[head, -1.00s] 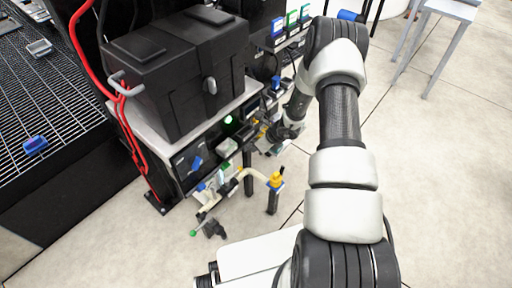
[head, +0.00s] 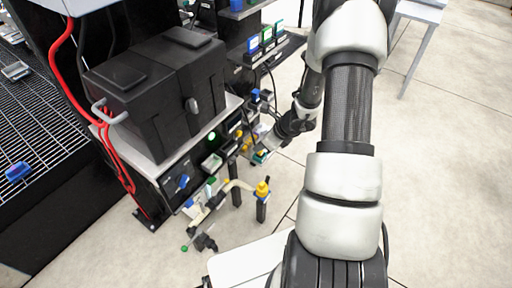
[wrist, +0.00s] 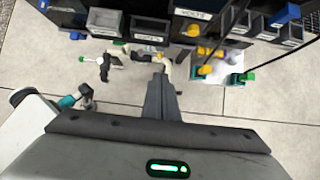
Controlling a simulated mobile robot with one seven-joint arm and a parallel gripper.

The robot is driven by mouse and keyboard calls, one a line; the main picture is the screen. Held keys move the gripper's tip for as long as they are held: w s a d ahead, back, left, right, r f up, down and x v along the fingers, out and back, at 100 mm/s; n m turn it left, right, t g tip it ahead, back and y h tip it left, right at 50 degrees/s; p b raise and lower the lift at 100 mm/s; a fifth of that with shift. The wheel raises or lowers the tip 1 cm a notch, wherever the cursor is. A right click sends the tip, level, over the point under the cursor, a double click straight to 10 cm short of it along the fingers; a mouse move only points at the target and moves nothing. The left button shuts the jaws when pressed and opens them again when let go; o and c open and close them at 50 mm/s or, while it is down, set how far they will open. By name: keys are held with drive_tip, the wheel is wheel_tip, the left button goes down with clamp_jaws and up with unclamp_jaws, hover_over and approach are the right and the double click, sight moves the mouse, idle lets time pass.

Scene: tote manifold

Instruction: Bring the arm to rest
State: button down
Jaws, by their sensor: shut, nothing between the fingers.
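My arm reaches up from the bottom right of the head view, bends at the top and hangs down towards the manifold. My gripper (head: 262,155) is small and partly hard to make out there, near the front of the manifold stand. In the wrist view the fingers of my gripper (wrist: 160,78) are together and empty, pointing at the floor and the front of the stand.
A black tote (head: 165,85) sits on the stand's white top, with red hoses to its left. A panel with a blue knob (head: 183,182) and a lit green lamp (head: 212,136) faces the floor. A wire-mesh surface (head: 40,105) lies left. Open tiled floor (head: 450,190) lies right.

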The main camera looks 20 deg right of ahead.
idle(0.5)
drive_tip(key=s+a+r+n, duration=0.2)
drive_tip(key=a+r+n, duration=0.25)
drive_tip(key=r, duration=0.35)
drive_tip(key=s+a+r+n+y, duration=0.1)
drive_tip(key=s+a+r+n, duration=0.1)
drive_tip(key=a+r+n, duration=0.5)
drive_tip(key=s+a+r+n, duration=0.15)
drive_tip(key=r+n, duration=0.25)
drive_tip(key=r, duration=0.6)
drive_tip(key=s+d+r+n+h, duration=0.1)
drive_tip(key=s+r+n+h, duration=0.1)
drive_tip(key=s+r+n, duration=0.45)
drive_tip(key=s+d+r+n+h, duration=0.15)
drive_tip(key=s+r+n, duration=0.25)
drive_tip(key=s+n, duration=0.5)
wheel_tip(320, 180, up, 16)
drive_tip(key=s+m+h+p, duration=0.1)
drive_tip(key=s+p, duration=0.1)
drive_tip(key=p, duration=1.4)
drive_tip(key=shift+s+r+m, duration=0.2)
drive_tip(key=shift+s+m, duration=0.15)
drive_tip(key=shift+m, duration=0.05)
